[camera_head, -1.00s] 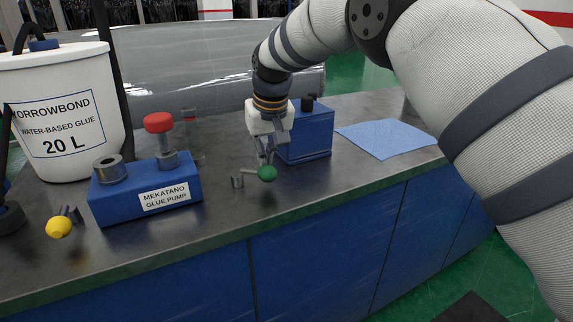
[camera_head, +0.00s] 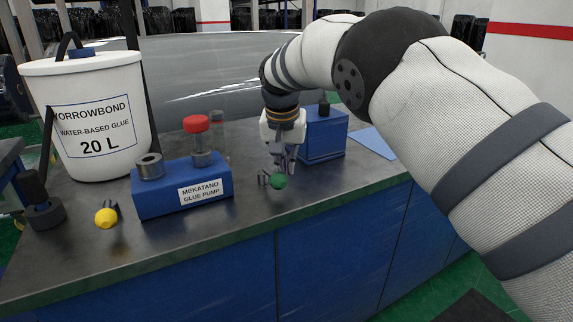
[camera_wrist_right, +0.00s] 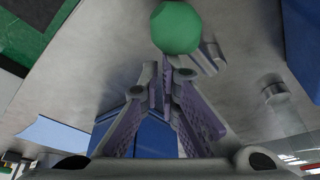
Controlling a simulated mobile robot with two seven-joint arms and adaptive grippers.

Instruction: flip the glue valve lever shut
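A short lever with a green ball knob (camera_head: 279,181) stands on the bench to the right of the blue glue pump (camera_head: 180,188). Its small grey post is just left of the ball. A second lever with a yellow ball knob (camera_head: 106,218) is left of the pump. My right gripper (camera_head: 284,160) points down at the green-knobbed lever, its fingers just behind the ball. My left gripper is not in view.
A white 20 L glue bucket (camera_head: 97,115) stands behind the pump, which carries a red knob (camera_head: 196,124). A blue box (camera_head: 323,135) is close behind my right gripper, with a blue cloth (camera_head: 374,143) beyond. The bench front (camera_head: 230,222) is clear.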

